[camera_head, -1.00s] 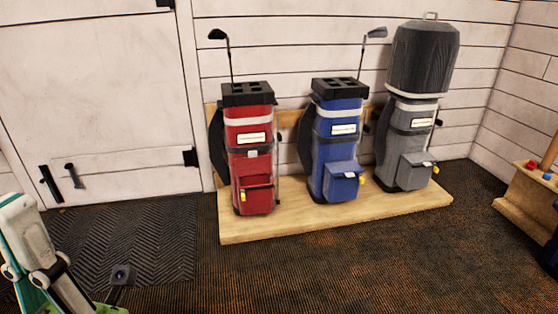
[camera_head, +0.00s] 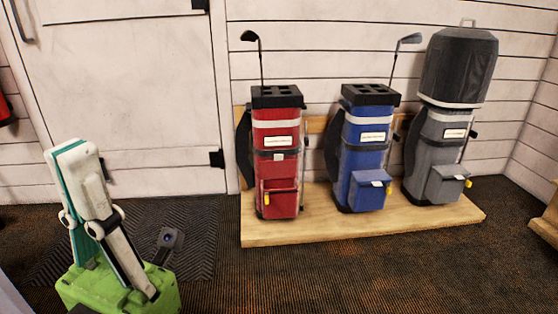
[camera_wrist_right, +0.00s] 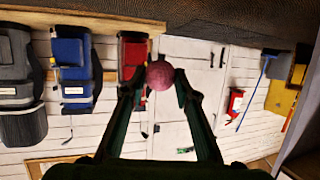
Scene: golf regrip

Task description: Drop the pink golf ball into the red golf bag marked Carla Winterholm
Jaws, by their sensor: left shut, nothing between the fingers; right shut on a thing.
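The pink golf ball (camera_wrist_right: 160,75) is held between the fingertips of my right gripper (camera_wrist_right: 159,84) in the right wrist view. The red golf bag (camera_head: 277,172) stands upright on a low wooden platform in the head view, with a black divided top and a white label too small to read. It also shows upside down in the right wrist view (camera_wrist_right: 132,58), apparently behind the ball and partly hidden by it. My left gripper (camera_head: 75,152), white and teal on a green body, is shut and empty, well left of the red bag. My right gripper is outside the head view.
A blue bag (camera_head: 364,152) and a grey bag (camera_head: 439,150) with a dark hood stand right of the red one on the wooden platform (camera_head: 340,228). Open carpet (camera_head: 350,275) lies in front. A red extinguisher (camera_wrist_right: 236,104) hangs on the wall.

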